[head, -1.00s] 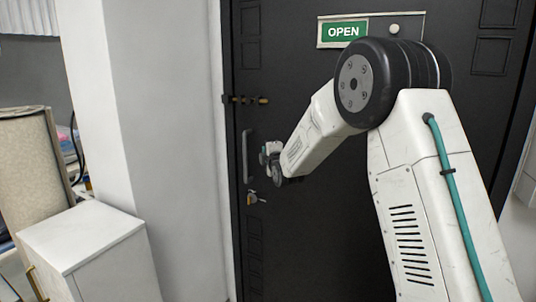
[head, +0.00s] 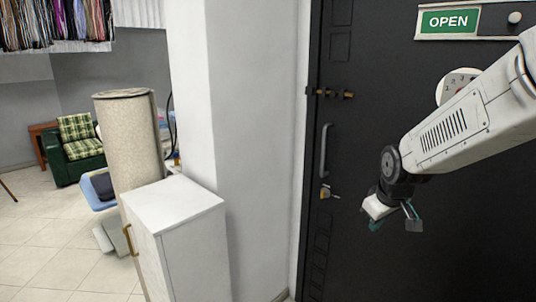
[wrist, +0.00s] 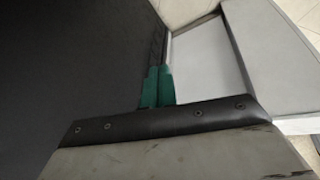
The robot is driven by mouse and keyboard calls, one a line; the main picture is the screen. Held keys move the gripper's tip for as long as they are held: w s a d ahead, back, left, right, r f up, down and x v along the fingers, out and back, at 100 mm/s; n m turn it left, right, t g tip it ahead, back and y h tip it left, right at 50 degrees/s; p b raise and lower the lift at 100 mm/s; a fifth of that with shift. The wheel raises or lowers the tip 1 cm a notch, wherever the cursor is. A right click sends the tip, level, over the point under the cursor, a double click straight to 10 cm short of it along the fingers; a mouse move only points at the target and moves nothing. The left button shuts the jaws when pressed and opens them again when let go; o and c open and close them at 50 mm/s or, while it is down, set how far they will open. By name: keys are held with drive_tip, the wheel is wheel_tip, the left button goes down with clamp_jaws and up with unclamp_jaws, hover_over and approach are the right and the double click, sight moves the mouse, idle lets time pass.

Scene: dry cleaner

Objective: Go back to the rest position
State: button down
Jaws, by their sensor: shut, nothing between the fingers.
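My gripper (head: 393,221) hangs at the end of my white arm in the head view, in front of the black door (head: 345,60) and to the right of its handle (head: 324,150). It is apart from the handle. In the wrist view, the two green fingertips (wrist: 157,87) are together with nothing between them. Behind them show the dark door surface and a pale surface.
A white cabinet (head: 190,255) stands left of the door, by a white wall pillar (head: 255,130). A beige roll (head: 127,140) is behind the cabinet. A green armchair (head: 80,150) is farther back. Tiled floor (head: 50,235) is open at the left.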

drive_tip(key=s+r+m+g, duration=0.1)
drive_tip(key=s+r, duration=0.3)
drive_tip(key=s, duration=1.1)
drive_tip(key=s+a+r+m+g, duration=0.1)
drive_tip(key=s+r+m, duration=0.3)
drive_tip(key=s, duration=1.2)
drive_tip(key=shift+g, duration=0.5)
